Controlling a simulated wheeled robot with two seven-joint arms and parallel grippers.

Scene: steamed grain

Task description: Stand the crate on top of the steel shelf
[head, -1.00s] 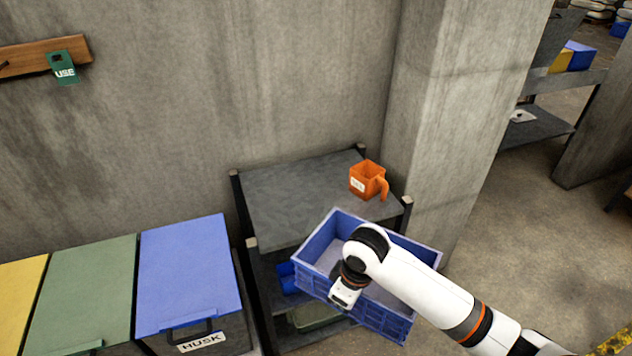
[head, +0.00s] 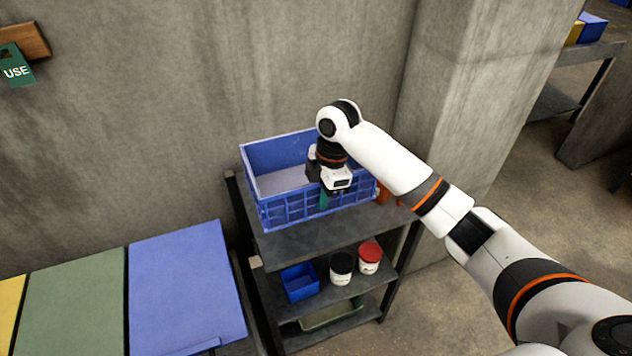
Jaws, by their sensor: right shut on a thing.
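The blue crate (head: 290,207) is at the top of the steel shelf (head: 310,242), over the back left of its top board. It looks upright and level; I cannot tell whether its base touches the board. My right gripper (head: 325,192) is shut on the crate's near wall, with the arm coming in from the right. The orange mug (head: 383,195) is right beside the crate and mostly hidden behind the arm and crate. My left gripper is not in view.
The lower shelf holds a small blue bin (head: 300,283), a white jar with a black lid (head: 341,268) and a jar with a red lid (head: 369,258). A green tray (head: 330,314) lies below. Lidded bins (head: 185,285) stand at left. A concrete pillar (head: 465,110) rises at right.

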